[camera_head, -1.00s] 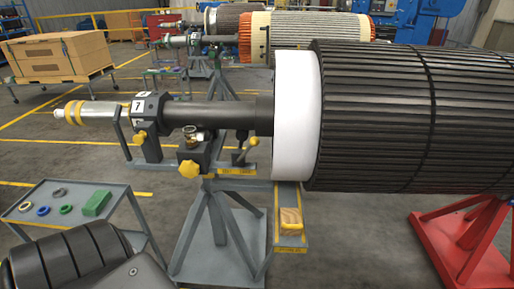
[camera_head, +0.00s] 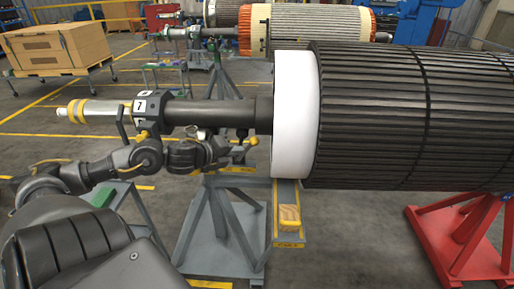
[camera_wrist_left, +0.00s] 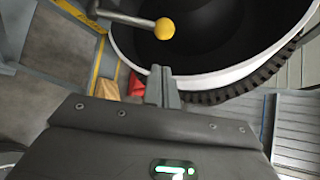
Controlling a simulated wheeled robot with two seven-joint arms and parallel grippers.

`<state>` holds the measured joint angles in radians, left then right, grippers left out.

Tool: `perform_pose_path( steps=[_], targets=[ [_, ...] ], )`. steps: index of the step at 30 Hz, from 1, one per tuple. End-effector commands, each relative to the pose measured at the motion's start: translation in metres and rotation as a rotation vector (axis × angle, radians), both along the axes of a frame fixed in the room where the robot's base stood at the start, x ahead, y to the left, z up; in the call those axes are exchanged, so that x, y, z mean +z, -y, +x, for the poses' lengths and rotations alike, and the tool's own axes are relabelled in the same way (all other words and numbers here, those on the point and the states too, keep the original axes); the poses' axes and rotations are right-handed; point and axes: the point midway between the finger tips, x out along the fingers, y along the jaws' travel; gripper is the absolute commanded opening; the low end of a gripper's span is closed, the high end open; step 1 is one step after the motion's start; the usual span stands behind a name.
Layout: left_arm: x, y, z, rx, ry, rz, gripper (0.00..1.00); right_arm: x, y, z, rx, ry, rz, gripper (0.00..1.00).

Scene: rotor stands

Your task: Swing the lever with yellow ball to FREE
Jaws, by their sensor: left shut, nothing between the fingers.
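The lever (camera_wrist_left: 122,18) is a grey metal rod ending in a yellow ball (camera_wrist_left: 165,28), at the top of the left wrist view. In the head view the yellow ball (camera_head: 253,142) shows small beside the shaft, just left of the white end ring. My left gripper (camera_wrist_left: 163,72) is shut and empty, its fingertips just below the ball in the wrist picture and apart from it. In the head view my left gripper (camera_head: 232,158) reaches in below the shaft, close to the lever. The lever's base is partly hidden by my arm. The yellow label plate (camera_head: 237,169) is too small to read.
The dark rotor (camera_head: 410,115) with its white end ring (camera_head: 293,115) fills the right. The shaft (camera_head: 215,112) runs above my gripper. A grey stand (camera_head: 215,235) and a yellow-edged bracket with a wooden block (camera_head: 289,217) stand below. A red stand (camera_head: 465,235) is at right.

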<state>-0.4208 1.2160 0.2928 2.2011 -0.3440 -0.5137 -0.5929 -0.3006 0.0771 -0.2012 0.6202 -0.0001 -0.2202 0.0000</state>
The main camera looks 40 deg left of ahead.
Motion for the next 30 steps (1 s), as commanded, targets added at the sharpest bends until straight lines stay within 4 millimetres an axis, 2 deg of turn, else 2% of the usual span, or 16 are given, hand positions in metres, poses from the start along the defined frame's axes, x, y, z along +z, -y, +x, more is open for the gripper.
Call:
perform_pose_path(
  steps=[14,20,30],
  targets=[
    [-0.002,-0.001,0.008,0.004,0.004,-0.004,0.00,0.000,0.004,0.000,0.001,0.000,-0.004,0.36],
    [-0.008,0.002,0.026,0.003,0.007,-0.005,0.00,0.001,0.005,0.000,0.000,0.000,-0.005,0.36],
    [-0.025,0.005,0.068,0.006,0.004,-0.008,0.00,0.011,0.004,0.000,0.000,0.000,-0.005,0.36]
  ],
)
